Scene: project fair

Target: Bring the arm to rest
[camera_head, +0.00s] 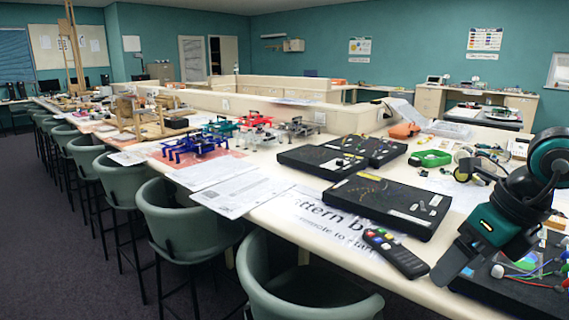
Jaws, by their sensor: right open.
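My right arm comes in from the right edge, dark with teal bands. My right gripper (460,262) points down and left over the near right part of the long table (285,215), and its jaws are open. I see nothing held between them. A black remote control (396,254) with coloured buttons lies on the table just left of the gripper, apart from it as far as I can tell. My left gripper is not in the picture.
Black flat boxes (390,200) lie left of the gripper, above a printed sheet (325,222). A dark board with wires (525,275) lies beneath the arm. Blue, red and grey frames (195,145) stand farther off. Green chairs (290,285) line the table's left side.

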